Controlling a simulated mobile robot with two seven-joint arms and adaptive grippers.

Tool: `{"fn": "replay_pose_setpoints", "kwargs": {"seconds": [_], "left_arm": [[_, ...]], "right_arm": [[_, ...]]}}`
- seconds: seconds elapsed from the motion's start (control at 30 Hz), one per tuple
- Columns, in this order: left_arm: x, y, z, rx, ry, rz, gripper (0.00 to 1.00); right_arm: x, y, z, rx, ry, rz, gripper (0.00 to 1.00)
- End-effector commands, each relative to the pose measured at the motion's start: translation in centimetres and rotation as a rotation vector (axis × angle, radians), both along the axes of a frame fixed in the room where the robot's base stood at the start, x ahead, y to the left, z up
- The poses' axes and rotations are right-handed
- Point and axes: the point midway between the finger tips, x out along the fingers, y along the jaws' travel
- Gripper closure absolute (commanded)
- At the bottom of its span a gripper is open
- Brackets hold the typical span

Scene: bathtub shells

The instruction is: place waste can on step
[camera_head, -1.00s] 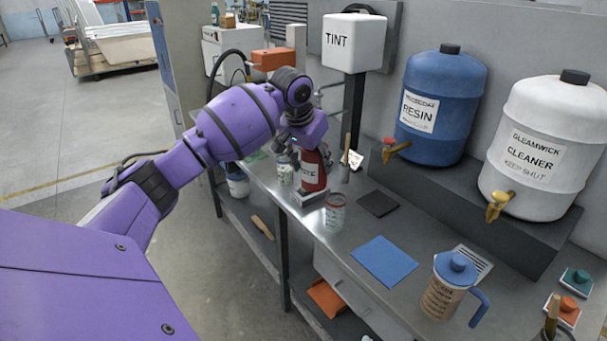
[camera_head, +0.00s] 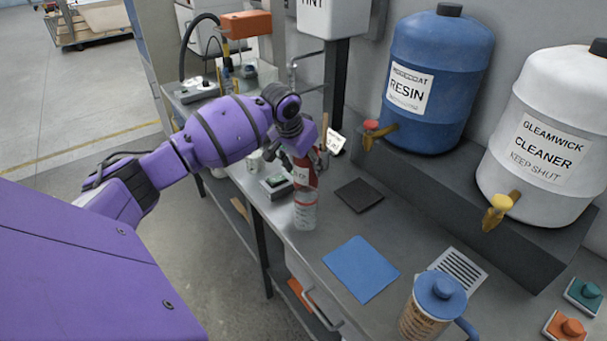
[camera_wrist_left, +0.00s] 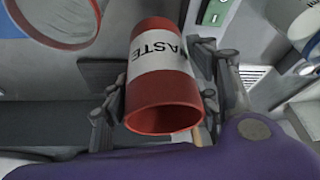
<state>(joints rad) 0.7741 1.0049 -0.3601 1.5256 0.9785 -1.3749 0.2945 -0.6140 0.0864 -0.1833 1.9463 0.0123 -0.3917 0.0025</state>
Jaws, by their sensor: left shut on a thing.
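The waste can (camera_head: 303,179) is red with a white label. In the head view it shows only partly, below my left gripper (camera_head: 307,163). In the left wrist view the waste can (camera_wrist_left: 162,68) sits between the two fingers of my left gripper (camera_wrist_left: 163,98), which is shut on it. Its open rim faces the camera. The step (camera_head: 465,205) is a long dark grey ledge against the wall, to the right of the gripper. The resin tank (camera_head: 436,82) and cleaner tank (camera_head: 548,140) stand on it. My right gripper is not in view.
A clear cup with red markings (camera_head: 305,212) is just in front of the held can. A small scale (camera_head: 275,187) is to its left. A dark pad (camera_head: 358,195), blue mat (camera_head: 360,269) and blue-lidded jug (camera_head: 433,306) lie along the bench. Brass taps (camera_head: 498,210) overhang the step's front.

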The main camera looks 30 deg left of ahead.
Motion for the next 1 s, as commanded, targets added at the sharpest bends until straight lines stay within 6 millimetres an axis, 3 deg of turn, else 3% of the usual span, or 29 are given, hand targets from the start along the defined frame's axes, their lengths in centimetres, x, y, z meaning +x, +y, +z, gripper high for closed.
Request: {"fn": "replay_pose_setpoints", "kwargs": {"seconds": [0.3, 0.67, 0.7, 0.83, 1.0], "left_arm": [[0.0, 0.0, -4.5, 0.000, 0.000, 0.000, 0.74], [0.1, -0.1, -4.8, -0.001, -0.003, -0.001, 0.74], [0.1, -0.1, -4.9, -0.001, -0.002, -0.001, 0.43], [0.1, 0.0, -4.9, -0.001, -0.002, -0.001, 0.26], [0.1, 0.0, -4.9, -0.001, -0.002, -0.001, 0.26]], "right_arm": [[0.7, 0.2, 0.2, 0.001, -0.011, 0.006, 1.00], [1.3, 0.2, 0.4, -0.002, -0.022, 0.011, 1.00], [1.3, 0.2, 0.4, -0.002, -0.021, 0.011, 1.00], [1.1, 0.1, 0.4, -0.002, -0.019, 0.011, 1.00], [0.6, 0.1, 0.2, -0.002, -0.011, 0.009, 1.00]]}}
